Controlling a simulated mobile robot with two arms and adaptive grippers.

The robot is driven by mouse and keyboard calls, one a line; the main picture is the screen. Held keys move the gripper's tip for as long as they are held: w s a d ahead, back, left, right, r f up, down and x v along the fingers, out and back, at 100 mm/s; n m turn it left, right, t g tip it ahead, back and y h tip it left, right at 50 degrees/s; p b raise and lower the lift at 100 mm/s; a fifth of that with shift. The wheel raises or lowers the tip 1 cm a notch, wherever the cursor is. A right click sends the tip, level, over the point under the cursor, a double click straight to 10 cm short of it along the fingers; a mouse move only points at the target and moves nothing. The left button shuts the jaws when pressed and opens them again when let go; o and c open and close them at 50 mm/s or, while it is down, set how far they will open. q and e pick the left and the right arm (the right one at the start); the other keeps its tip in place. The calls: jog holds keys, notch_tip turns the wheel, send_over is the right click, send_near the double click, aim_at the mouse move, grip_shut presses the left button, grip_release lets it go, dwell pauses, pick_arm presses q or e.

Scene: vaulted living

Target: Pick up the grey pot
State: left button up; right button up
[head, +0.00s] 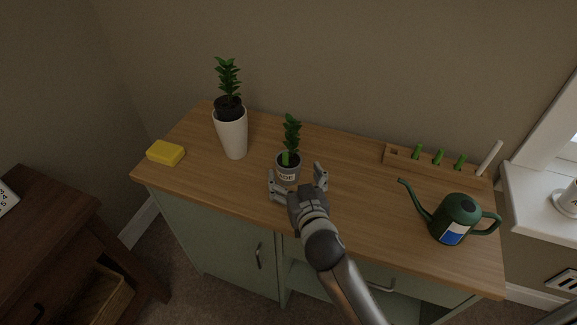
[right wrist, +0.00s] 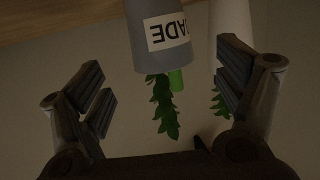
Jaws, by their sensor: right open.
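The grey pot (head: 288,175) stands upright on the wooden cabinet top, with a green leafy plant and a white label on it. In the right wrist view the grey pot (right wrist: 160,50) appears upside down, its label reading "ADE", ahead of and between the spread fingers. My right gripper (head: 297,180) is open and empty, close in front of the pot with a finger toward each side. It also shows open in the right wrist view (right wrist: 165,95). I cannot tell whether any finger touches the pot. My left gripper is not in view.
A tall white pot (head: 234,138) with a plant stands behind and left of the grey pot. A yellow sponge (head: 165,153) lies at the left end. A green watering can (head: 455,219) and a wooden rack (head: 430,164) are on the right. The middle right of the top is clear.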

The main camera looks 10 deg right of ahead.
aim_at(289, 160)
jog(key=shift+w+f, duration=0.1)
jog(key=shift+w, duration=0.35)
jog(key=w+p, duration=0.1)
jog(key=w, duration=0.3)
jog(key=shift+w, duration=0.4)
jog(key=shift+w+f, duration=0.1)
jog(key=shift+w, duration=0.15)
jog(key=shift+c, duration=1.2)
jog(key=shift+a, duration=0.1)
jog(key=c, duration=1)
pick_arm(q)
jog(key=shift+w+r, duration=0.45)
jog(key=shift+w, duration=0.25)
pick_arm(e)
jog(key=shift+c, duration=0.8)
